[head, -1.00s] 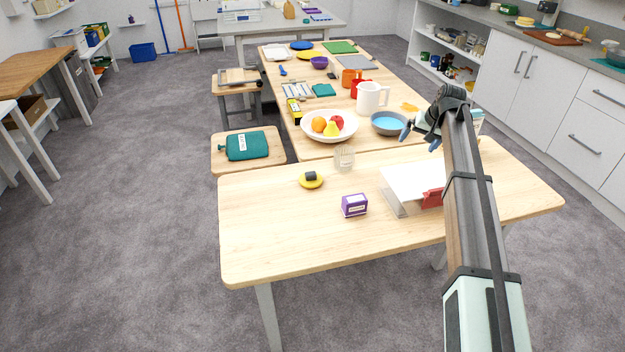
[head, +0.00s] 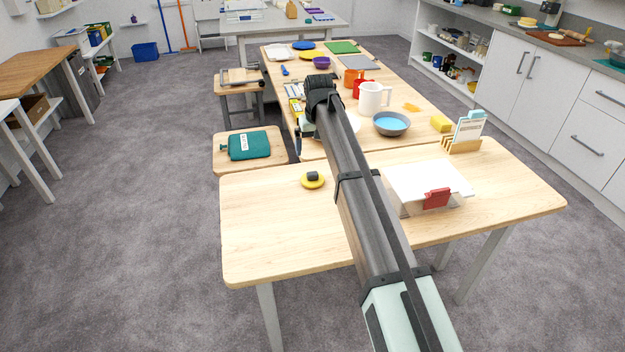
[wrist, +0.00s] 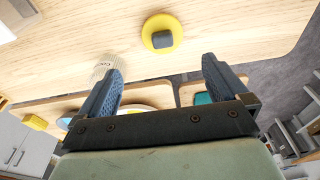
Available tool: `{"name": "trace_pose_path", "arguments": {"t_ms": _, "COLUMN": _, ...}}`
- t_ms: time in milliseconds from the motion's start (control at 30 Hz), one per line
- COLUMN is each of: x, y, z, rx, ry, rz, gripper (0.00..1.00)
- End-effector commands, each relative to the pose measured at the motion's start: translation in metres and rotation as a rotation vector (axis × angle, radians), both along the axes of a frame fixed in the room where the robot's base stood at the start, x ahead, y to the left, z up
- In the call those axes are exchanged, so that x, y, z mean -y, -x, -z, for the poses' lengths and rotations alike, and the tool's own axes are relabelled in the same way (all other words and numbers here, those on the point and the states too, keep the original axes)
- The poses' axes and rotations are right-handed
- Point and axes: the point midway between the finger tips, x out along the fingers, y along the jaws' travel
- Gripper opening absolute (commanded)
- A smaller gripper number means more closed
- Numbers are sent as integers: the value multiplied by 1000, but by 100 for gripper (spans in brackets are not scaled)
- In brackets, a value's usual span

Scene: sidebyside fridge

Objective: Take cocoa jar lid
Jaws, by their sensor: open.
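A round yellow lid with a dark grey knob, which I take for the cocoa jar lid (head: 312,181), lies flat on the near wooden table. It also shows in the wrist view (wrist: 162,40), beyond the gap between my fingertips and apart from them. My gripper (wrist: 162,65) is open and empty, its two blue fingers spread. In the head view, my arm mostly hides the gripper, which is past the table's far edge. A clear ribbed glass jar (wrist: 105,64) stands beside the left finger in the wrist view; my arm hides it in the head view.
A white binder-like box with a red clip (head: 430,182) sits on the near table's right side. A card holder (head: 465,135) stands behind it. A blue-filled bowl (head: 391,123) and white pitcher (head: 374,97) stand on the far table. The near table's left side is clear.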

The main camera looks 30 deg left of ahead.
Motion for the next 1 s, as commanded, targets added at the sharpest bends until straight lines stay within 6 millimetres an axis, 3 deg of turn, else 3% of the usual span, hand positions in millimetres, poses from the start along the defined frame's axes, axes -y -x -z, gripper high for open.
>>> {"name": "trace_pose_path", "arguments": {"t_ms": 500, "x": -8, "y": -8, "z": 73, "rx": -2, "ry": 0, "rz": 1, "gripper": 100}}
{"name": "trace_pose_path", "arguments": {"t_ms": 767, "x": -11, "y": -10, "z": 86, "rx": -1, "ry": -1, "rz": 1, "gripper": 100}}
{"name": "trace_pose_path", "arguments": {"t_ms": 1000, "x": -20, "y": -15, "z": 113, "rx": -2, "ry": 0, "rz": 1, "gripper": 100}}
